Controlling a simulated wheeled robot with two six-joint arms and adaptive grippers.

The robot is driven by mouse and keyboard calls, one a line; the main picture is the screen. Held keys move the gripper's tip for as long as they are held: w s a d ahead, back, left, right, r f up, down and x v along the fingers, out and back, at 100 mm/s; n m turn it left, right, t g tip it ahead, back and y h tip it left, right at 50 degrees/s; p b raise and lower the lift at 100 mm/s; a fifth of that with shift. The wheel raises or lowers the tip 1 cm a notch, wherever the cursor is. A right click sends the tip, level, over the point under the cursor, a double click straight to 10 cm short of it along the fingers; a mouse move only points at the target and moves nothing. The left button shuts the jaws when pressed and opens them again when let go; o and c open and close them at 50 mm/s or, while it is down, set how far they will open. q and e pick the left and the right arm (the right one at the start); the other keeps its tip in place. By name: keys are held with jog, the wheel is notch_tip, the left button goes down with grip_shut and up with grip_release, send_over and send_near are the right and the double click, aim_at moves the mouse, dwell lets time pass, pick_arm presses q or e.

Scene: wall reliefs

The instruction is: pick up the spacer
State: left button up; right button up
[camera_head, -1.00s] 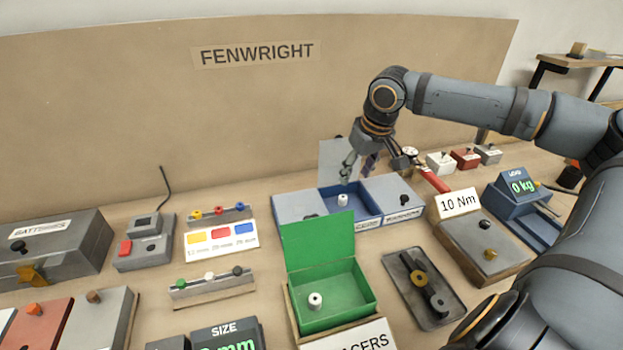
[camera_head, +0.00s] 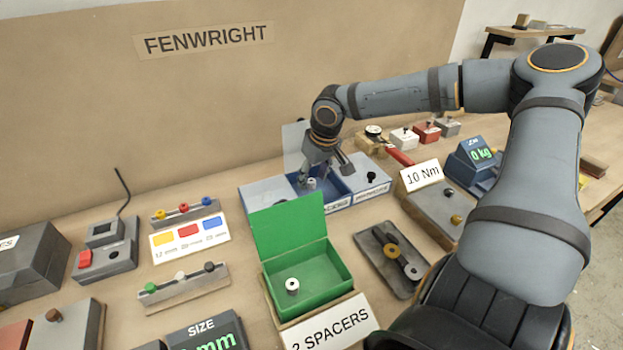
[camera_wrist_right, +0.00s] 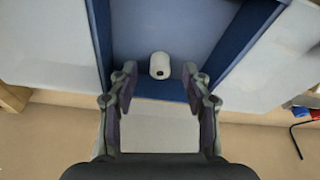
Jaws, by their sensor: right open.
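A white cylindrical spacer with a dark hole (camera_head: 311,183) stands in the open middle compartment of the blue box (camera_head: 340,203). It also shows in the right wrist view (camera_wrist_right: 160,65), between and slightly beyond the fingertips. My right gripper (camera_head: 318,176) is open and points down over that compartment, with its fingers apart and nothing between them. Whether a finger touches the spacer cannot be told. A second white spacer (camera_head: 292,286) stands in the open green box (camera_head: 330,262), whose front label reads "2 SPACERS". My left gripper is not in view.
The blue box's side compartments have closed lids. Sample racks stand to the left. The "FENWRIGHT" board (camera_head: 200,90) rises behind.

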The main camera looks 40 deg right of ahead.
jog(key=shift+x, duration=0.85)
jog(key=shift+r, duration=0.1)
jog(key=c, duration=0.8)
jog(key=shift+c, duration=0.2)
